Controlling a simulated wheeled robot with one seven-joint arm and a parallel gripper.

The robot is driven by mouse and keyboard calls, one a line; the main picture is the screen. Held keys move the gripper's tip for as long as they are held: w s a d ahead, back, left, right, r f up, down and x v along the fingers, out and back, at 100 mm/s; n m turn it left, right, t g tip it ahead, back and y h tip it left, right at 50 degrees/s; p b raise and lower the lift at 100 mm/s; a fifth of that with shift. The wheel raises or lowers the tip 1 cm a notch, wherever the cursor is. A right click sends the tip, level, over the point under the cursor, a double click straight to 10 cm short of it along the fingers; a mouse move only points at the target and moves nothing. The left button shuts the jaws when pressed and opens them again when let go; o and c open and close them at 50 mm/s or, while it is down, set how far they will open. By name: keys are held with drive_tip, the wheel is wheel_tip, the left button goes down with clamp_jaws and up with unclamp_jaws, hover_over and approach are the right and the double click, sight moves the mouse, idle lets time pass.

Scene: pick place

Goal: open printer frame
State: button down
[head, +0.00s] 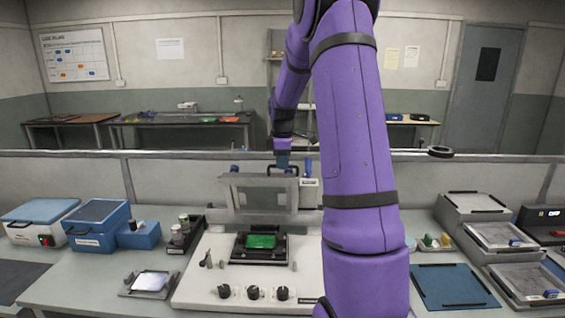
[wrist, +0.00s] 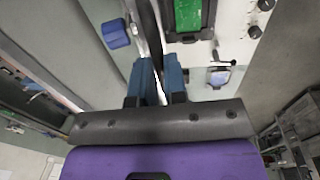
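The printer (head: 205,290) is a pale box with black knobs on its front and a green board (head: 261,241) in a black holder on top. Its grey printer frame (head: 232,194) stands raised and nearly upright behind the board. My gripper (head: 283,164) is at the frame's top edge, by a dark handle. In the wrist view my gripper's blue fingers (wrist: 158,80) are close together, with a thin dark bar of the frame between them. The green board shows in the wrist view (wrist: 188,15) beside the frame. My arm hides the printer's right part.
Left of the printer are blue boxes (head: 96,220), a bottle rack (head: 185,234) and a small tray with a white pad (head: 150,283). At right are a blue mat (head: 450,287) and grey trays (head: 500,236). A low partition (head: 80,172) runs behind the bench.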

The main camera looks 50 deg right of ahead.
drive_tip(key=s+a+f, duration=0.1)
drive_tip(key=s+a, duration=0.1)
drive_tip(key=a, duration=0.1)
drive_tip(key=shift+s+f, duration=0.35)
drive_tip(key=c, duration=1.2)
unclamp_jaws()
drive_tip(key=shift+o, duration=0.2)
wheel_tip(320, 180, up, 11)
drive_tip(key=a, duration=0.1)
drive_tip(key=shift+s, duration=0.35)
drive_tip(key=shift+f, duration=0.1)
